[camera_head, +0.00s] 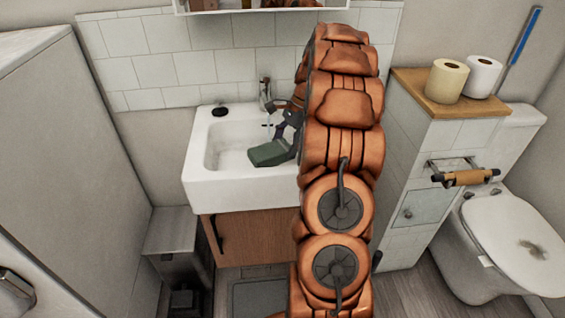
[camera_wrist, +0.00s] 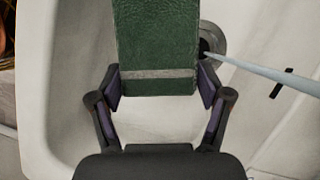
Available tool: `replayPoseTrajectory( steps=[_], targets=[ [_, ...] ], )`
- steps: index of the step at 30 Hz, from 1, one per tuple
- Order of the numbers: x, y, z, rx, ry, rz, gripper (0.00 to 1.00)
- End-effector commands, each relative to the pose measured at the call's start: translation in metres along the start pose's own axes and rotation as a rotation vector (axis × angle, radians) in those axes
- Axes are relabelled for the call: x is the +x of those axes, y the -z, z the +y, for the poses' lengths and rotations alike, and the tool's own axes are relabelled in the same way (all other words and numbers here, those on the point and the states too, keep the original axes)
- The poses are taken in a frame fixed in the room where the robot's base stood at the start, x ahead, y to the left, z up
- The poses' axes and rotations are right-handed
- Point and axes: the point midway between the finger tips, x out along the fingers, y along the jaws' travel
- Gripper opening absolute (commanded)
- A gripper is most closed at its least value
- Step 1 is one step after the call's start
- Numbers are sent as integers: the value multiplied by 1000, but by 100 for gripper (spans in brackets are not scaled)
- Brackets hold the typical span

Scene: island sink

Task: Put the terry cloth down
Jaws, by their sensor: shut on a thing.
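The terry cloth (camera_head: 268,153) is a folded dark green rectangle over the front right part of the white sink (camera_head: 193,160). In the wrist view the cloth (camera_wrist: 155,40) stretches away from my gripper (camera_wrist: 158,84), with a pale band across its near end. The fingers are shut on its two sides. In the head view my gripper (camera_head: 290,133) is partly hidden by my arm. I cannot tell whether the cloth touches the basin.
The tap (camera_head: 265,92) stands behind the cloth, and a pale blue streak (camera_wrist: 260,72), like running water, reaches the drain. A dark round object (camera_head: 220,112) is on the sink's back left. The left basin looks empty. A tiled cabinet (camera_head: 400,200) and toilet (camera_head: 500,240) stand right.

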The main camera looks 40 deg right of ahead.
Motion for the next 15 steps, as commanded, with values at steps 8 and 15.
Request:
replayPoseTrajectory(
  steps=[8,15],
  targets=[
    [26,10,0,0,-1,-1,38],
    [52,22,0,1,0,0,38]
  ],
)
